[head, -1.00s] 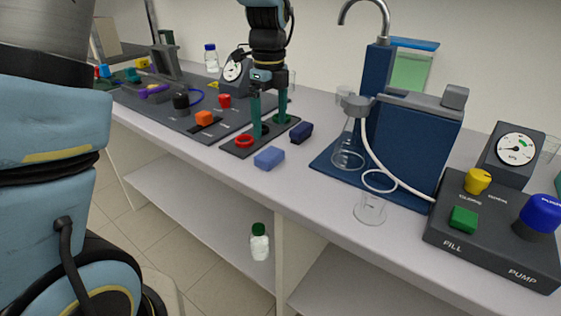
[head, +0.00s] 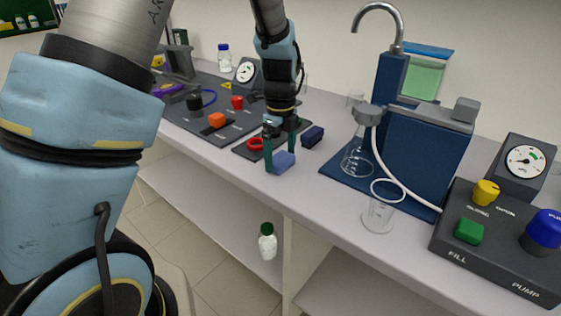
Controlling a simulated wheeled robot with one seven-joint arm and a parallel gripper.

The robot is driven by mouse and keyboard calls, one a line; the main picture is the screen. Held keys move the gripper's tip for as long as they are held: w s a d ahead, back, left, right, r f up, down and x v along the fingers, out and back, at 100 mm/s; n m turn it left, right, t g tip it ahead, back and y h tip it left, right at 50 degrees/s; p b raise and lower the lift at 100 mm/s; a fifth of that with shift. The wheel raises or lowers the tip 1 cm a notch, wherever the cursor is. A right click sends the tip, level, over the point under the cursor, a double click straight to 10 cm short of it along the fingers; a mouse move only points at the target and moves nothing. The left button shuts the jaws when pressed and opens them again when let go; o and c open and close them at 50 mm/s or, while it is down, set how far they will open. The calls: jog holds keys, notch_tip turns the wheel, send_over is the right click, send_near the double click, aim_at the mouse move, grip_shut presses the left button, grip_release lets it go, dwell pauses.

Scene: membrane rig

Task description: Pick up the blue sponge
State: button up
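The blue sponge (head: 284,162) is a light blue block on the bench near its front edge, just in front of the dark mat with the red ring. My gripper (head: 281,158) points down at it with two teal fingers. One finger is at the sponge's left side and the other at its back right. The fingers are spread, with the sponge between or just in front of them. I cannot tell whether they touch it. The sponge appears to rest on the bench.
A dark navy block (head: 312,137) lies close on the right. The red ring (head: 256,144) is close on the left. A glass flask (head: 357,160) and a blue rig (head: 425,155) stand to the right. A control panel (head: 217,134) with knobs lies to the left.

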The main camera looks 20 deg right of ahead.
aim_at(281, 158)
jog(key=c, duration=0.9)
jog(key=shift+r, duration=0.1)
notch_tip(281, 158, up, 10)
jog(key=b, duration=0.2)
jog(key=o, duration=0.7)
jog(key=c, duration=0.6)
